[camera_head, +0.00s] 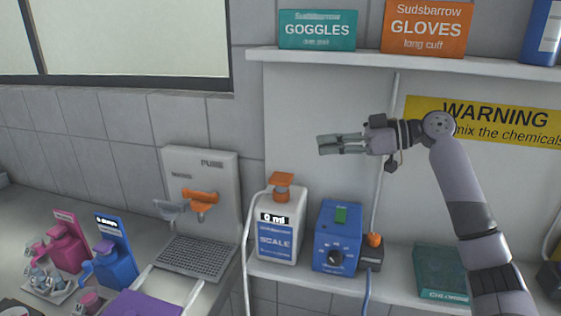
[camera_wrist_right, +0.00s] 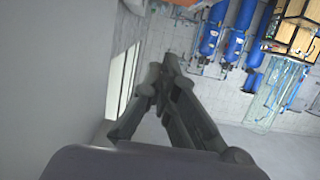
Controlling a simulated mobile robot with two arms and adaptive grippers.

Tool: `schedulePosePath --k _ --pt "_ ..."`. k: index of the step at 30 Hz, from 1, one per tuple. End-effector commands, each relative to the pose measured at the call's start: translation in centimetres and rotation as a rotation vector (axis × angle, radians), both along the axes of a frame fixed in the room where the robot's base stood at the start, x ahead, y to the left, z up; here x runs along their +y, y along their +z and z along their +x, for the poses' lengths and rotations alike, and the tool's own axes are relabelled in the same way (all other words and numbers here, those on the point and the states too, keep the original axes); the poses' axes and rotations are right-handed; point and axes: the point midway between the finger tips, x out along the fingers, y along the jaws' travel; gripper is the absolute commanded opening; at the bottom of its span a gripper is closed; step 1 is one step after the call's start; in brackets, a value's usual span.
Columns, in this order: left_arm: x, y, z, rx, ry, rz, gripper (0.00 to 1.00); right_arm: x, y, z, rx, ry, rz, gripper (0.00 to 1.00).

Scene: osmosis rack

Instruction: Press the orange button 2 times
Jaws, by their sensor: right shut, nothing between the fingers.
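A small orange button (camera_head: 374,240) sits on top of a dark box (camera_head: 371,258) on the lower shelf, just right of a blue device. My right gripper (camera_head: 322,145) is in the air above the shelf, up and to the left of the button and apart from it. Its fingers are together, point left and hold nothing. In the right wrist view the closed fingers (camera_wrist_right: 163,78) show against a distant room, and the button is not in that view. My left gripper is not in view.
The blue device (camera_head: 337,236) with a green top switch and a scale bottle (camera_head: 280,228) with an orange top stand left of the button. A dispenser (camera_head: 200,170) with an orange lever is further left. An upper shelf (camera_head: 400,63) holds boxes.

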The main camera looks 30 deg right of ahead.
Motion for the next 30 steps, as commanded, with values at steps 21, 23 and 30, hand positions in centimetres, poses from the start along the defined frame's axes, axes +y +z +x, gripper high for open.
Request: schedulePosePath --k 21,23,30 --pt "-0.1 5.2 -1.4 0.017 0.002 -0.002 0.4 6.0 -1.7 6.8 0.003 0.003 0.003 0.0" --pt "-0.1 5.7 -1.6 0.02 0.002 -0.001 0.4 6.7 -2.1 7.6 0.003 0.003 0.001 0.0" --pt "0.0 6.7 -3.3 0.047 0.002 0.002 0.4 6.4 -5.8 7.4 0.005 -0.001 0.002 0.0"
